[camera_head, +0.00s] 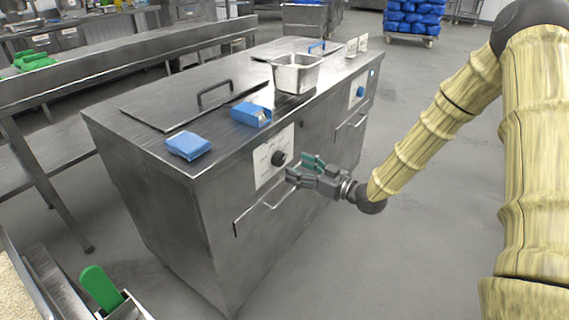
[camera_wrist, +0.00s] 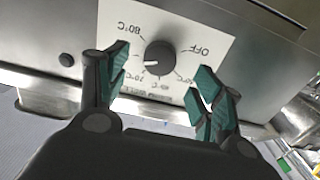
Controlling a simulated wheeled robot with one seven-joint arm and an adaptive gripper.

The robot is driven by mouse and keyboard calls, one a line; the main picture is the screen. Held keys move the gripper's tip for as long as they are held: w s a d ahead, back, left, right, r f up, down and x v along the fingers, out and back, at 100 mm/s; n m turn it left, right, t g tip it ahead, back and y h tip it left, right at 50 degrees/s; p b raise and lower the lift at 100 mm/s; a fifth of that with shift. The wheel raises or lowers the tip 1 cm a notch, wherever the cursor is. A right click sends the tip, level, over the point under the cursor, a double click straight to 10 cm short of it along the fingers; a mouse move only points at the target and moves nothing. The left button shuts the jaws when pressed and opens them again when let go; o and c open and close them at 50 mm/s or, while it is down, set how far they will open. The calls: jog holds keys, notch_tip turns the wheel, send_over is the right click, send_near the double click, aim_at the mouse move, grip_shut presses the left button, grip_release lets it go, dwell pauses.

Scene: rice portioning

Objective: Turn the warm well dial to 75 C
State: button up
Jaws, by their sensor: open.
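The warm well dial (camera_head: 279,158) is a round black knob on a white plate on the front of the steel counter unit. In the wrist view the dial (camera_wrist: 160,56) appears upside down, with OFF at upper right and 80°C at upper left. Its pale pointer mark faces left, slightly down, near the numbers below the 80°C label; the exact reading is too small to tell. My gripper (camera_head: 304,169) is open just in front of the dial. In the wrist view its teal-padded fingers (camera_wrist: 161,88) stand apart on either side of the dial, with no visible contact.
Door handles (camera_head: 262,205) project from the unit's front below the dial. A second, blue knob (camera_head: 360,91) is farther right. A steel pan (camera_head: 295,73), a blue box (camera_head: 251,114) and a blue packet (camera_head: 188,145) are on top.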

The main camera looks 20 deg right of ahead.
aim_at(282, 161)
jog(key=shift+x, duration=2.9)
jog(key=shift+c, duration=0.4)
jog(key=c, duration=0.9)
